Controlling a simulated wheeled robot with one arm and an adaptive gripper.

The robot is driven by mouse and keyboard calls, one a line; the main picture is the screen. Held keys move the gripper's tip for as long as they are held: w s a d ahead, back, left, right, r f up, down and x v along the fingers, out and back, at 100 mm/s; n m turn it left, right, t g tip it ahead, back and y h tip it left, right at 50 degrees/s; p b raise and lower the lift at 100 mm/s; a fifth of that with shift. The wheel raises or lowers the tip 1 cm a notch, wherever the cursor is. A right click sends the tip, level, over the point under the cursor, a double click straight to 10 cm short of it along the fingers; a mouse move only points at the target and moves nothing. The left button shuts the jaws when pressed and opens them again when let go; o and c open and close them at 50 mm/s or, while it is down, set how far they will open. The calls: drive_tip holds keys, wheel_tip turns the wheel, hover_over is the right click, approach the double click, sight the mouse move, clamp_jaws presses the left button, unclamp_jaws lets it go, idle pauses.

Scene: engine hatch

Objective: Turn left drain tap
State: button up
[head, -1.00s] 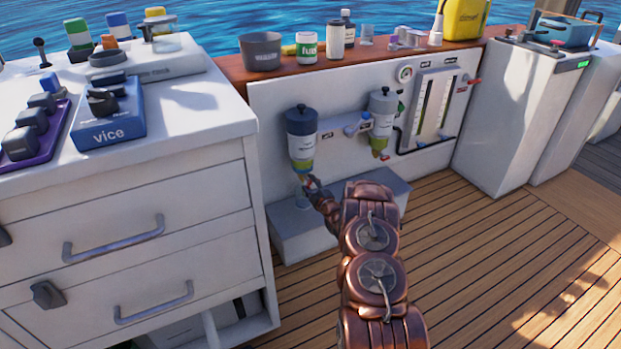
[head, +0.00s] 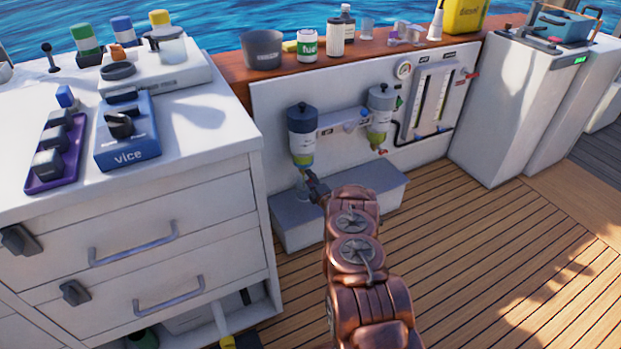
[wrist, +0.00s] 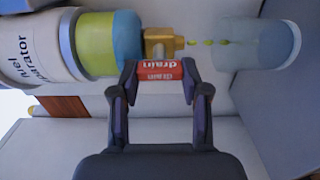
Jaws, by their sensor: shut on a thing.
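The left fuel separator (head: 301,140), with a dark top, white label and green-blue bowl, is mounted on the white panel. The wrist view shows its lower part sideways (wrist: 95,45), with a brass drain outlet (wrist: 163,42) and a red drain tap handle (wrist: 160,71) marked "drain". My gripper (wrist: 160,72) is shut on this red handle, one finger at each end. Yellow-green drops (wrist: 207,43) run in a line from the outlet towards a clear cup (wrist: 262,44) below it. In the head view my gripper (head: 313,187) is at the separator's bottom, small and partly hidden.
A second separator (head: 379,115) hangs to the right, beside a gauge panel (head: 435,100). A grey step (head: 365,195) lies below. White drawers (head: 140,240) stand close on the left. The wooden deck (head: 480,240) at right is clear.

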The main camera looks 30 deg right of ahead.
idle(0.3)
drive_tip(key=o, duration=1.1)
drive_tip(key=shift+o, duration=0.2)
drive_tip(key=s+a, duration=0.1)
drive_tip(key=s, duration=1.1)
